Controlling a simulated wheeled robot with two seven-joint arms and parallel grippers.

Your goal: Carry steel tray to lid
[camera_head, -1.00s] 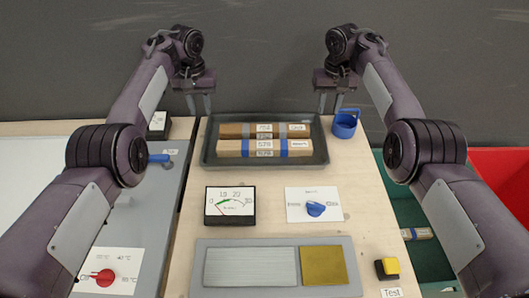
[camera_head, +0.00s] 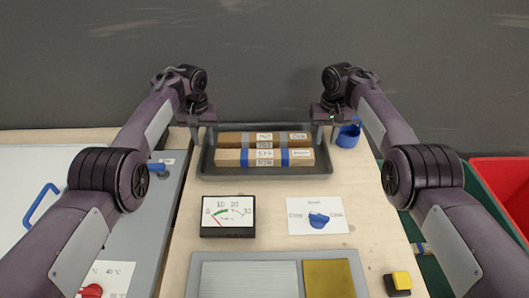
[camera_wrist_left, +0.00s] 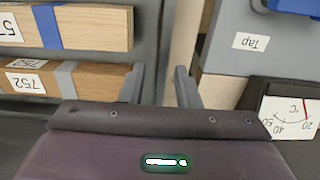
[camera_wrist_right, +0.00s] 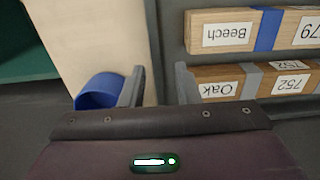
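The dark grey steel tray (camera_head: 264,172) lies on the pale wooden bench top with two labelled wood bars in it, an oak bar (camera_head: 235,139) and a beech bar (camera_head: 230,157). My left gripper (camera_head: 204,134) is at the tray's left rim, its fingers apart on either side of it (camera_wrist_left: 160,88). My right gripper (camera_head: 325,132) is at the right rim, fingers also apart around it (camera_wrist_right: 157,88). Both look open; firm contact is not visible. A white panel with a blue handle (camera_head: 40,204) at the left may be the lid; my left arm partly hides it.
A blue cup (camera_head: 348,135) stands close to the right gripper. A dial meter (camera_head: 228,216), a card with a blue knob (camera_head: 318,219), a grey plate holder (camera_head: 196,275) and a yellow button (camera_head: 402,280) lie in front. Green and red bins (camera_head: 500,185) are at the right.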

